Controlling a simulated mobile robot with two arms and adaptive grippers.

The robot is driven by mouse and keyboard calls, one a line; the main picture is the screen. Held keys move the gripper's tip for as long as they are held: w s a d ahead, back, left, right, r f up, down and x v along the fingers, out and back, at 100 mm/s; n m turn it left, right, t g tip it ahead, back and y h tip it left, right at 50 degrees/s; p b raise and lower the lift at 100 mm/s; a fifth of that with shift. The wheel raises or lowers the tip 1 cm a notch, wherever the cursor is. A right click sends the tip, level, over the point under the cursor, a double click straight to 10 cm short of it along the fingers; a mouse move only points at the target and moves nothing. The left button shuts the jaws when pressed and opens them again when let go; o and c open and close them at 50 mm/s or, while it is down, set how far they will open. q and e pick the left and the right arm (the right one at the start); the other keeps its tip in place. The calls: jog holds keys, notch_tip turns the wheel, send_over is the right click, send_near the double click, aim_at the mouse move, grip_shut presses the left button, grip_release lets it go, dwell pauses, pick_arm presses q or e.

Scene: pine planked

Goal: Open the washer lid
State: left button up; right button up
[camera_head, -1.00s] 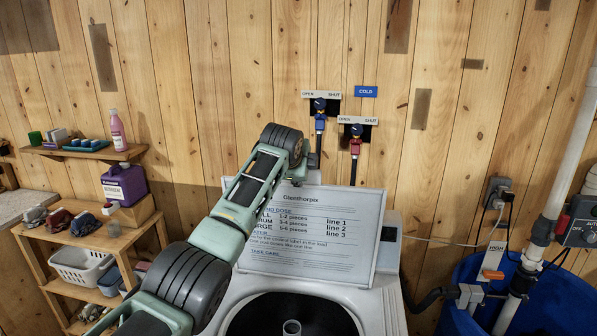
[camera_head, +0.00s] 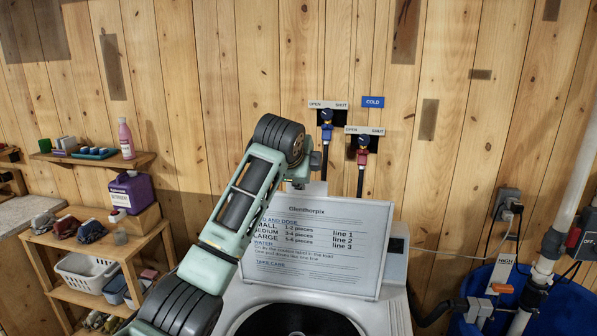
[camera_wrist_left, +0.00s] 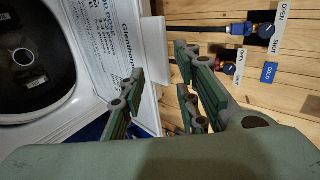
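The washer lid (camera_head: 317,262) stands upright at the back of the washer (camera_head: 236,301), its printed face toward me. The dark tub opening (camera_head: 295,322) below it is uncovered. My left arm reaches up along the lid's left side. Its gripper is hard to make out in the head view, around the lid's top edge. In the left wrist view my left gripper (camera_wrist_left: 161,64) is open, fingers apart. One finger is on the printed side of the lid (camera_wrist_left: 112,40), the others beyond its edge. I cannot tell whether any finger touches it. My right gripper is not in view.
Blue and red taps (camera_head: 327,127) with hoses are on the plank wall behind the lid. A wooden shelf unit (camera_head: 155,240) with bottle and baskets stands left. A blue barrel (camera_head: 560,305) with pipes stands right.

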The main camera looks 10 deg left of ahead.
pick_arm(q)
jog(key=shift+v, duration=1.8)
